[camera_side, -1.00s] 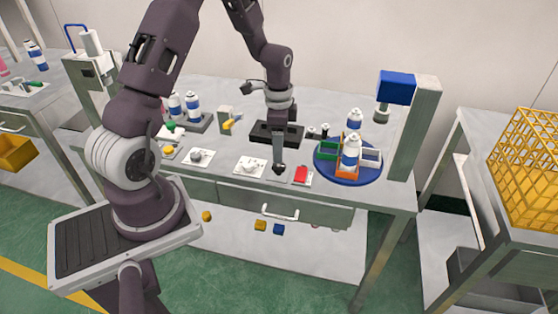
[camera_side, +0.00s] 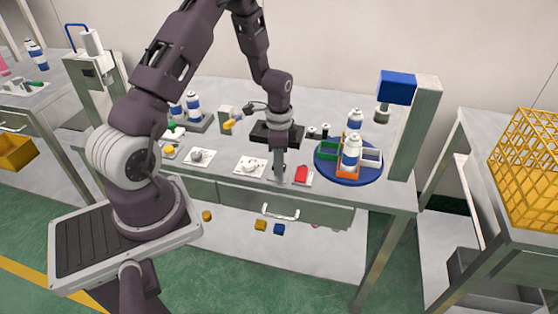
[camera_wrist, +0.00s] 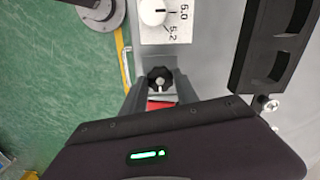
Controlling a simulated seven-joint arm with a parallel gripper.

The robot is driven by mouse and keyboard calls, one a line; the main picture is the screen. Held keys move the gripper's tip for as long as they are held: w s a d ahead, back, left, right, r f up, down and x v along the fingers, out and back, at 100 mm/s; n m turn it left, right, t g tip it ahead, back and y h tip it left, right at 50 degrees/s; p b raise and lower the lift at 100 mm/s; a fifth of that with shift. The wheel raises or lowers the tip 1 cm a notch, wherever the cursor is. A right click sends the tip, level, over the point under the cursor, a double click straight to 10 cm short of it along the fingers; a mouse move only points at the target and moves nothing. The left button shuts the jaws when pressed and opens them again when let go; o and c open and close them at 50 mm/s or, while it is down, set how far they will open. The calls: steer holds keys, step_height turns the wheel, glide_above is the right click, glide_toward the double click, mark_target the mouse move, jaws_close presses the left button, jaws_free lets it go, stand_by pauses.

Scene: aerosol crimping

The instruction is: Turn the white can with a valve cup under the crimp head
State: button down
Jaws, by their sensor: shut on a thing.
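The blue turntable (camera_side: 326,169) stands at the right of the bench with green, orange and pale holders on it. One white can with a blue band (camera_side: 351,152) stands upright in the orange holder at the front. Another such can (camera_side: 354,119) stands behind it. I cannot tell their tops apart. The crimp head (camera_side: 382,112) hangs under a blue block, right of the back can. My gripper (camera_side: 278,178) is low over the bench's front edge, left of the turntable. In the wrist view its fingers are shut on a black knob (camera_wrist: 160,79) with a pale pointer.
A red part on a plate (camera_side: 301,175) lies right of my gripper; a white dial plate (camera_side: 250,167) lies left. A black tray (camera_side: 266,133) is behind. More cans (camera_side: 193,104) stand at the left. A yellow crate (camera_side: 525,160) is far right.

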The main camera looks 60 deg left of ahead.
steer(key=shift+n, duration=0.4)
steer(key=n, duration=0.3)
steer(key=shift+n, duration=0.4)
steer(key=n, duration=0.9)
steer(key=shift+w+n, duration=0.1)
steer(key=shift+n, duration=2)
steer(key=c, duration=0.9)
jaws_free()
